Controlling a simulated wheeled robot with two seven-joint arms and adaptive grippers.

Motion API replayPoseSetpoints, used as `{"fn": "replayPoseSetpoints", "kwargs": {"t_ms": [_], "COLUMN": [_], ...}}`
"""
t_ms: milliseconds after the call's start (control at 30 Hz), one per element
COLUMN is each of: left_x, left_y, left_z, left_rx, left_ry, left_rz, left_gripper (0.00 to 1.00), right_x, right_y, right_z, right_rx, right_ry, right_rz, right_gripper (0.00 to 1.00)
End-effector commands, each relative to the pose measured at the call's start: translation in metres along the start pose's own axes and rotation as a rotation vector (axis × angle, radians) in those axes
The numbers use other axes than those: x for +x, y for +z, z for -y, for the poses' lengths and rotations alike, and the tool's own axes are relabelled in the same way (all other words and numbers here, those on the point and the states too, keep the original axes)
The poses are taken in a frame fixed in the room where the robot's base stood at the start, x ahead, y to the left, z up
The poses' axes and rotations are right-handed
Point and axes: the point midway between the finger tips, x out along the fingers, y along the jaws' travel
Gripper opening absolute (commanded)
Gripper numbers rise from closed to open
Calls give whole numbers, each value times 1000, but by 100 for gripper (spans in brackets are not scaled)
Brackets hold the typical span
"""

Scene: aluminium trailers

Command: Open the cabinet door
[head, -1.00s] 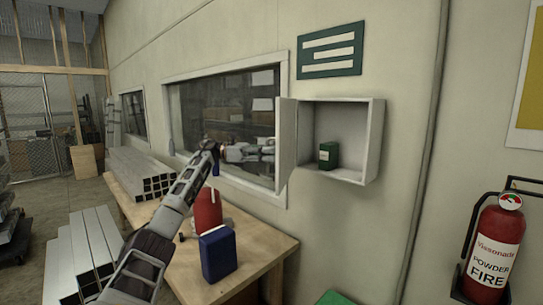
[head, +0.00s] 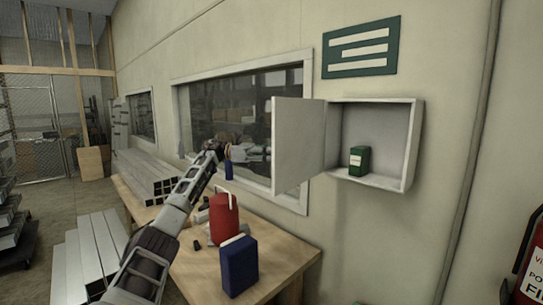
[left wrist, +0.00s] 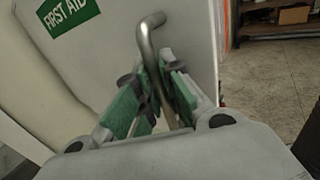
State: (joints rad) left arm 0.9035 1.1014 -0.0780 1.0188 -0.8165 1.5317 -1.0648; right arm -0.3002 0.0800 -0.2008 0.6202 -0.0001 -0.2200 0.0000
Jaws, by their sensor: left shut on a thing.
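The white wall cabinet (head: 414,145) stands open, with its door (head: 298,150) swung out to the left and its inner face showing. A small dark green box (head: 359,160) sits inside. In the left wrist view, the door's outer face (left wrist: 185,40) carries a green "FIRST AID" label (left wrist: 68,14) and a bent metal handle (left wrist: 146,42). My left gripper (left wrist: 158,98) is shut on the handle, its green-padded fingers on either side. In the head view, my left arm reaches behind the door, which hides the fingertips. My right gripper is not in view.
Below the window (head: 240,110), a wooden workbench (head: 195,270) holds a red canister (head: 223,215), a blue box (head: 239,267) and metal tubes (head: 150,175). A green sign (head: 360,47) hangs above the cabinet. A fire extinguisher (head: 530,255) is at the right edge.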

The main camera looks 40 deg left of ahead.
Motion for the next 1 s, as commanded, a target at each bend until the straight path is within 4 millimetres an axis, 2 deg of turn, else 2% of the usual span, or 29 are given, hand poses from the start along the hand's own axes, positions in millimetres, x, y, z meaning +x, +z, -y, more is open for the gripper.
{"fn": "replayPoseSetpoints", "kwargs": {"t_ms": [400, 433, 600, 1000], "left_x": [0, 0, 0, -2], "left_y": [-3, -3, -2, -1], "left_z": [0, 0, 0, 0], "left_rx": [-5, -6, -4, -1], "left_ry": [-1, -1, -1, 0], "left_rz": [-6, -6, -5, -3], "left_gripper": [0, 12, 32, 32], "right_x": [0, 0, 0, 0], "right_y": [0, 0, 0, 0], "right_z": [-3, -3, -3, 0], "right_rx": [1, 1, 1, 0], "right_ry": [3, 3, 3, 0], "right_rz": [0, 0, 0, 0], "right_gripper": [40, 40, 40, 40]}}
